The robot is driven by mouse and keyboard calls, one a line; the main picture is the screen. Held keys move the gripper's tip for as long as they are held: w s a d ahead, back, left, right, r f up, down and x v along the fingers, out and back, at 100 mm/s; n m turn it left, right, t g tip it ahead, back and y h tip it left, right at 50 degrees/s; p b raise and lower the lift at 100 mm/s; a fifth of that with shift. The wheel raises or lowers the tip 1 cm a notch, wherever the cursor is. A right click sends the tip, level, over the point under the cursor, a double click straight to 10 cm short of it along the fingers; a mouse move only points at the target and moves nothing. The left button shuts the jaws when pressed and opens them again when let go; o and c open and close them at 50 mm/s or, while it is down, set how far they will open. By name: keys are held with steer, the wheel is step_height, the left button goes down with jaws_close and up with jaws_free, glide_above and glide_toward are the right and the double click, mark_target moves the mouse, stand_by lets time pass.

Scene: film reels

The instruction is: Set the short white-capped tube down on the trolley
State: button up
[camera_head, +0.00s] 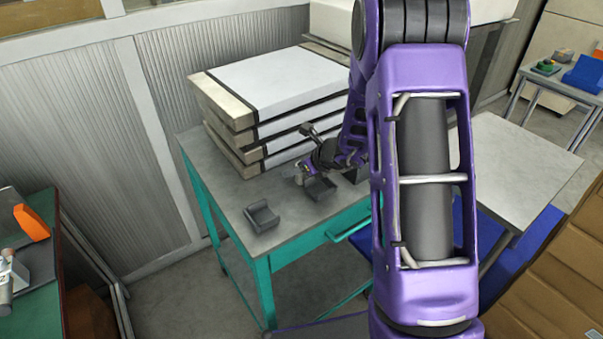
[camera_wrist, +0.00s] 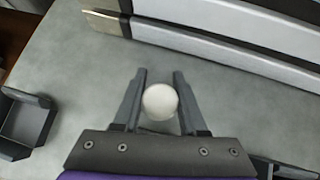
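The tube shows in the wrist view as a round white cap (camera_wrist: 160,102), seen from above, between the two fingers of my gripper (camera_wrist: 160,78). Both fingers lie close against its sides, and my gripper looks shut on it. The tube's body is hidden under the cap. In the head view my gripper (camera_head: 303,174) is small, over the grey top of the teal-framed trolley (camera_head: 228,190), in front of the stacked cases. Whether the tube's foot touches the top cannot be told. The grey top also shows in the wrist view (camera_wrist: 80,75), bare around the fingers.
A stack of white-and-black cases (camera_head: 275,85) fills the trolley's back. A dark grey open holder (camera_head: 262,217) stands near the front left corner, and another (camera_head: 320,188) is close to my gripper. A grey-topped table (camera_head: 520,155) stands to the right.

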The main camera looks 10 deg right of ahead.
jaws_close()
